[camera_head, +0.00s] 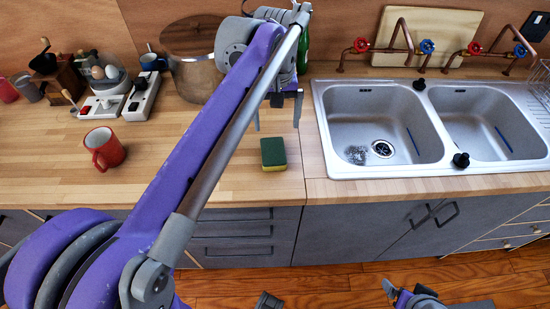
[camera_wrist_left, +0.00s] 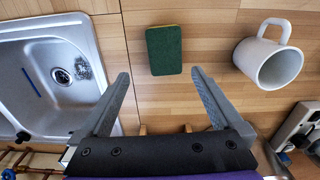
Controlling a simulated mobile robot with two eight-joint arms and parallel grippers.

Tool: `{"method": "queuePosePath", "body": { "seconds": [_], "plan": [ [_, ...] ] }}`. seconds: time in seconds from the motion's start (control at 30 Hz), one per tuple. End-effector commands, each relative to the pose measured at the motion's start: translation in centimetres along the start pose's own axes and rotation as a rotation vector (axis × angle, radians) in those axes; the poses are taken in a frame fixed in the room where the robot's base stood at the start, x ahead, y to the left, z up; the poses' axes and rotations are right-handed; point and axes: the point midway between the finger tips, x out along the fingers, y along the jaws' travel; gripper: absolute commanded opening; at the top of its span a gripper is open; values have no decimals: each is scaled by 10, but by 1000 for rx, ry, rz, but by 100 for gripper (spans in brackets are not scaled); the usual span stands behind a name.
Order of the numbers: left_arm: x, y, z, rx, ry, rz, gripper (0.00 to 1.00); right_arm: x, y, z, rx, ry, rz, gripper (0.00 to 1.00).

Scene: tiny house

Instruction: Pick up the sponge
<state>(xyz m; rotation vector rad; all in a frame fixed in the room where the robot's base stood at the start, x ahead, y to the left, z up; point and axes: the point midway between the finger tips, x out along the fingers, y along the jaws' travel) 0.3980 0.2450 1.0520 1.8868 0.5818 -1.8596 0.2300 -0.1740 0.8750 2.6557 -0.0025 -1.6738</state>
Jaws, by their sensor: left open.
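The sponge (camera_head: 273,152), green on top with a yellow underside, lies flat on the wooden counter left of the sink. It also shows in the left wrist view (camera_wrist_left: 164,50), just beyond the fingertips. My left gripper (camera_head: 277,123) is open and empty, its two grey fingers pointing down above the counter, slightly behind the sponge in the head view. In the left wrist view the fingers (camera_wrist_left: 160,76) are spread wider than the sponge, which lies apart from them. Part of my right arm shows at the bottom right of the head view; its jaws are not clear.
A double sink (camera_head: 340,170) is right of the sponge. A pale mug (camera_wrist_left: 268,62) stands near the sponge in the wrist view. A red mug (camera_head: 104,148) stands farther left in the head view. A large pot (camera_head: 195,80) is behind. Counter around the sponge is clear.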

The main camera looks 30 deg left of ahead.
Motion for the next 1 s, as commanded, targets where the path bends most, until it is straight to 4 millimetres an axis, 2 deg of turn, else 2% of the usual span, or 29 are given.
{"method": "queuePosePath", "body": {
  "seconds": [0.13,0.33,0.57,0.8,1.0],
  "plan": [
    [12,0,-5,-21,-15,-7,100,4,0,2,0,-2,0,93],
    [43,0,-4,-20,-14,-7,100,6,0,4,0,-3,0,93],
    [61,-1,-3,-19,-14,-6,100,7,0,5,0,-3,0,93],
    [97,-2,-2,-19,-13,-6,100,10,0,7,0,-4,0,93],
    [107,-2,-2,-18,-13,-6,100,11,0,8,0,-5,0,93]
  ]
}}
